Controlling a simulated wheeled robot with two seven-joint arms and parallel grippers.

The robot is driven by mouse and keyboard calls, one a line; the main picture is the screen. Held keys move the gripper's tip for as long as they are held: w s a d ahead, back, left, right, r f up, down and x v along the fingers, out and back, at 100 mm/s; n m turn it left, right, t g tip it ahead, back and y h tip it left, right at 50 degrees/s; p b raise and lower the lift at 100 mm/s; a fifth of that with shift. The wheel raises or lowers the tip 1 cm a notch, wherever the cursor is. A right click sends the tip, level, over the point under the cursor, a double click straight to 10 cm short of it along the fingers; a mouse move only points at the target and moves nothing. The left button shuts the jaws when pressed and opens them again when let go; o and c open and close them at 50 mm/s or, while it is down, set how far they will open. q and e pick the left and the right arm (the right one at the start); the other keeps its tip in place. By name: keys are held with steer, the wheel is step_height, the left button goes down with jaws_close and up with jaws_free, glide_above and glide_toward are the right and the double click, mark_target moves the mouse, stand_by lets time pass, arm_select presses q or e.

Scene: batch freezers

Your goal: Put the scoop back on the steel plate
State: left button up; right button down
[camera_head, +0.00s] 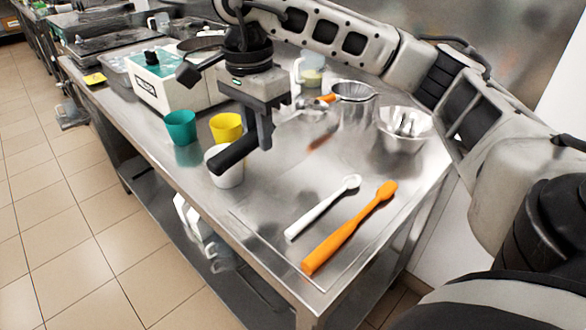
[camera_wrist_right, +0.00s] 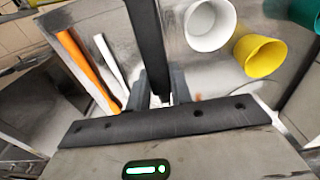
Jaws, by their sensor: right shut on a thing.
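My right gripper (camera_head: 262,128) is above the table, beside the cups, shut on the black handle of the scoop (camera_head: 230,157). The handle points to the lower left in front of the white cup. A shiny metal part shows on the far side of the jaws, perhaps the scoop's head; its outline is unclear. In the wrist view the handle (camera_wrist_right: 149,45) runs up from between the fingers. The steel plate (camera_head: 283,252) looks like a thin sheet at the table's near end. A white spoon (camera_head: 322,207) and an orange spatula (camera_head: 350,228) lie there. My left gripper is out of view.
A teal cup (camera_head: 181,127), a yellow cup (camera_head: 226,127) and a white cup (camera_head: 228,178) stand close to the scoop. A strainer on a pot (camera_head: 355,105) and a steel bowl (camera_head: 405,128) stand at the back right. The middle of the table is clear.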

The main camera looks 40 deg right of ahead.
glide_above(294, 187)
steer(key=f, duration=0.5)
steer(key=shift+w+a+f, duration=0.15)
steer(key=shift+a+f, duration=0.05)
steer(key=shift+a, duration=0.2)
steer(key=f, duration=0.3)
steer(key=shift+s+d, duration=0.25)
steer(key=shift+d, duration=0.05)
steer(key=shift+w+f, duration=0.1)
steer(key=shift+f, duration=0.4)
steer(key=shift+f, duration=0.1)
steer(key=c, duration=1.3)
jaws_free()
steer(key=shift+o, duration=0.2)
step_height(294, 187, up, 12)
steer(key=shift+a, duration=0.3)
